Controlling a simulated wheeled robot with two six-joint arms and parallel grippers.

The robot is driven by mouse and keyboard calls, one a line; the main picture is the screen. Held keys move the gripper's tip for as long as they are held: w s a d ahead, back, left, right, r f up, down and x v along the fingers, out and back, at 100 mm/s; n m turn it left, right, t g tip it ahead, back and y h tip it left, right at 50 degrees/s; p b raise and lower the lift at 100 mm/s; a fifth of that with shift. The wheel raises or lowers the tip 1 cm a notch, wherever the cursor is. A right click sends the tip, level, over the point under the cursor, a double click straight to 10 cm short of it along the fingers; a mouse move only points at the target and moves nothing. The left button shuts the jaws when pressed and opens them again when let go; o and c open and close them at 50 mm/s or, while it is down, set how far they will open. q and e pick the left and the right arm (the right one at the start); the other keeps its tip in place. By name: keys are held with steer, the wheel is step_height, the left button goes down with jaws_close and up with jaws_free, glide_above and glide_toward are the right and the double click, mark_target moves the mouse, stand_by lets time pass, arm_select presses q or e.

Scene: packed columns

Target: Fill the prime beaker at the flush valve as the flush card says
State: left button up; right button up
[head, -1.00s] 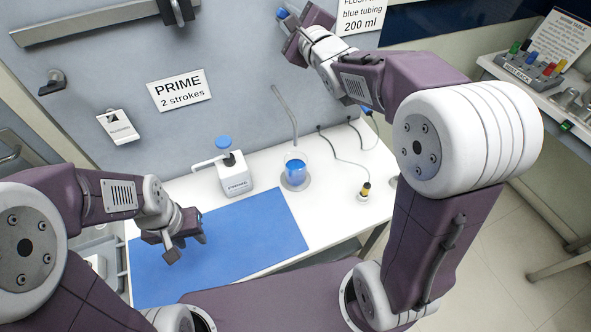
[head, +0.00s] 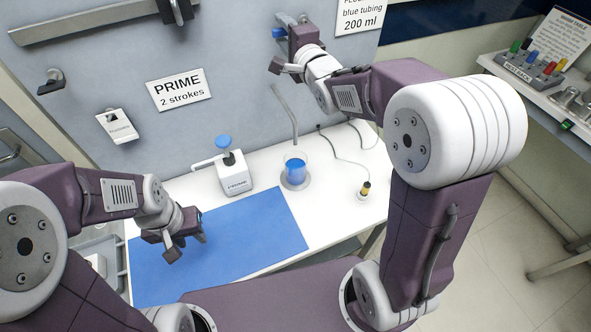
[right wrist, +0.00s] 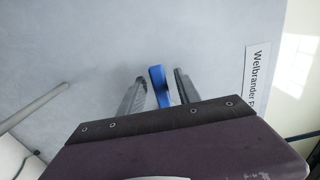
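The prime beaker (head: 295,171) stands upright on a round plate on the white bench, with blue liquid in it, below a bent grey spout (head: 285,112). I cannot read its level or see whether liquid flows. The flush card (head: 360,18), partly cut off, reads blue tubing, 200 ml. My right gripper (head: 284,58) is at the wall by blue valve parts (head: 279,32). In the right wrist view, a blue lever (right wrist: 159,86) stands between its open fingers, with gaps on both sides. My left gripper (head: 184,247) is open and empty above the blue mat (head: 255,235).
A white pump bottle (head: 234,175) with a blue cap stands left of the beaker. A small yellow-and-black fitting (head: 365,189) with a cable is to its right. A "PRIME 2 strokes" card (head: 179,90) is on the wall. A side shelf (head: 545,95) holds coloured items.

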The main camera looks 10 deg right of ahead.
steer(key=s+d+b, duration=0.1)
steer(key=s, duration=0.5)
steer(key=shift+s+d, duration=0.15)
steer(key=shift+s, duration=0.25)
steer(key=s+d+f+n+g+h, duration=0.25)
steer(key=s+f+g, duration=0.25)
steer(key=f, duration=0.8)
steer(key=s+d+f+n+g+h, duration=0.1)
steer(key=s+d+f+n+g, duration=0.3)
steer(key=f, duration=0.9)
steer(key=s+a+f+n+g, duration=0.1)
steer(key=s+f+n+g, duration=0.1)
steer(key=s, duration=0.5)
steer(key=s+a+f+n+g, duration=0.1)
steer(key=s+f+n+g, duration=0.2)
steer(key=s+n+g, duration=0.2)
steer(key=s+n, duration=0.2)
steer(key=s, duration=0.1)
steer(key=shift+f, duration=0.35)
